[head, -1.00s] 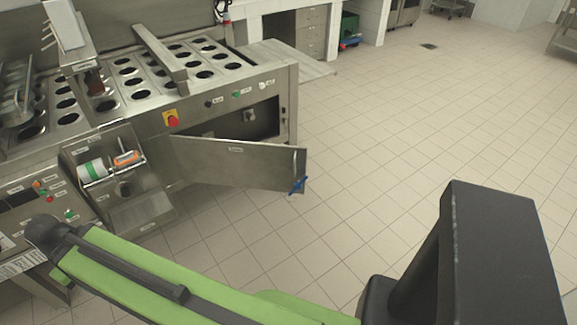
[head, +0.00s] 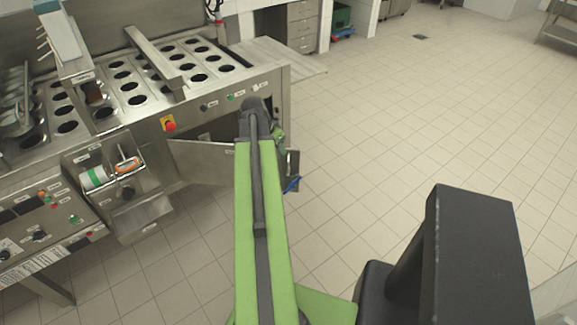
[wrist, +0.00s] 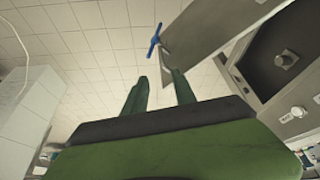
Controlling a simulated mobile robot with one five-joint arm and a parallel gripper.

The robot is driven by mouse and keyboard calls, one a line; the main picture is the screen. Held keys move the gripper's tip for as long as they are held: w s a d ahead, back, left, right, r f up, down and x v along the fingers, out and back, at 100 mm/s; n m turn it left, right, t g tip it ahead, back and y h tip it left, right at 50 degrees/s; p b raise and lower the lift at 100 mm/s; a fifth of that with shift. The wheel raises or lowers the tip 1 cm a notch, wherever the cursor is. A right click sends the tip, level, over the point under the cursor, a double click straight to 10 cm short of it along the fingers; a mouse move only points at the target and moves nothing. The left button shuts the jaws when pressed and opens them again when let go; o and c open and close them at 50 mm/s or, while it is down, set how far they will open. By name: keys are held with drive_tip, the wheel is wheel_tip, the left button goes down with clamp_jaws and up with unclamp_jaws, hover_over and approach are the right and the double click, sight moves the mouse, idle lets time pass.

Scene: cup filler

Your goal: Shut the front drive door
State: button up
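The front drive door (head: 197,160) is a flat steel panel that stands swung open, away from the machine's front. My arm hides its middle and much of the opening behind it in the head view. A blue handle (head: 292,185) sits at its free end. In the wrist view the door (wrist: 208,28) is at upper right, with the blue handle (wrist: 154,40) beyond my fingertips. My gripper (wrist: 157,76) has its two green fingers apart with nothing between them. It is close to the door's free edge; I cannot tell whether it touches.
The steel cup filler (head: 145,130) stands at left, its top lined with round holes. A red stop button (head: 169,125) is on its front. In the wrist view the open cabinet (wrist: 283,60) shows a knob inside. The tiled floor (head: 420,120) at right is clear.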

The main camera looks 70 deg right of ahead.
sight(288, 166)
drive_tip(key=b+x, duration=1.6)
drive_tip(key=x, duration=0.1)
drive_tip(key=shift+w+f, duration=0.15)
drive_tip(key=shift+f, duration=0.2)
drive_tip(key=shift+r, duration=0.1)
clamp_jaws()
idle(0.4)
